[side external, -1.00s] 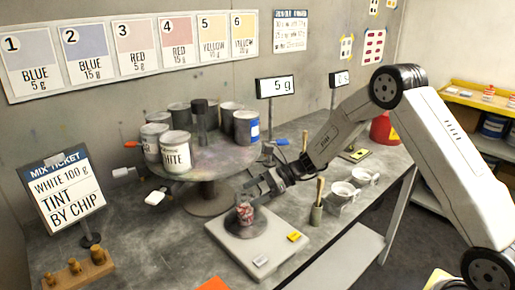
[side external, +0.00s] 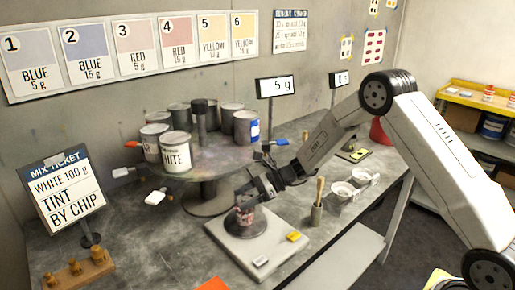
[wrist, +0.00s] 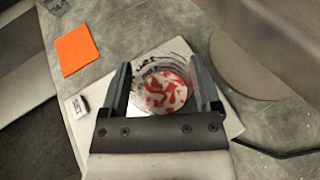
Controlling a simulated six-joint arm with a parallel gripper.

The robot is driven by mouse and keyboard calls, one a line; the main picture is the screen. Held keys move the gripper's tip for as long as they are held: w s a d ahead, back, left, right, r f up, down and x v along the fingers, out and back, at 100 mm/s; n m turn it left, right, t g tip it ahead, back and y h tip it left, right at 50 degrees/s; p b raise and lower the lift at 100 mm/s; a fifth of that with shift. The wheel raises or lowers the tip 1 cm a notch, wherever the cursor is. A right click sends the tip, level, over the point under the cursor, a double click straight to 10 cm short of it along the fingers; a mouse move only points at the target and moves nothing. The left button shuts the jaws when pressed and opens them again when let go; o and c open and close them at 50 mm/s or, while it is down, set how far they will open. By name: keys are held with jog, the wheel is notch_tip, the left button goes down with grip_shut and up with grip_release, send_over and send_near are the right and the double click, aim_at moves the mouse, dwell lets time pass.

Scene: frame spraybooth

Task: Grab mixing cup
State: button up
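The mixing cup (side external: 245,217) is a small clear cup with red and white paint in it. It stands upright on the round pan of the scale (side external: 285,244). In the wrist view the cup (wrist: 163,92) sits between the two dark fingers of my gripper (wrist: 160,65), one on its left and one on its right. The fingers are spread wide, and I cannot tell whether they touch its wall. In the side view my gripper (side external: 248,197) is at the cup's upper part and hides some of its rim.
A round turntable with several paint cans (side external: 175,152) stands behind the scale. A brush holder (side external: 316,214) and white cups (side external: 343,193) are to the right. An orange card (wrist: 78,50) lies on the bench. The display (side external: 275,87) reads 5 g.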

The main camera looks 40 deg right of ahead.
jog(key=c, duration=0.4)
jog(key=shift+r, duration=0.1)
jog(key=shift+r, duration=0.65)
jog(key=shift+s+d+r, duration=0.2)
jog(key=shift+s+r, duration=1.75)
jog(key=shift+s, duration=0.4)
jog(key=shift+s+d+r, duration=0.15)
jog(key=shift+s+r, duration=1.75)
jog(key=shift+s, duration=0.4)
jog(key=shift+s+d+r, duration=0.2)
jog(key=shift+s+r, duration=1.75)
jog(key=shift+s, duration=0.4)
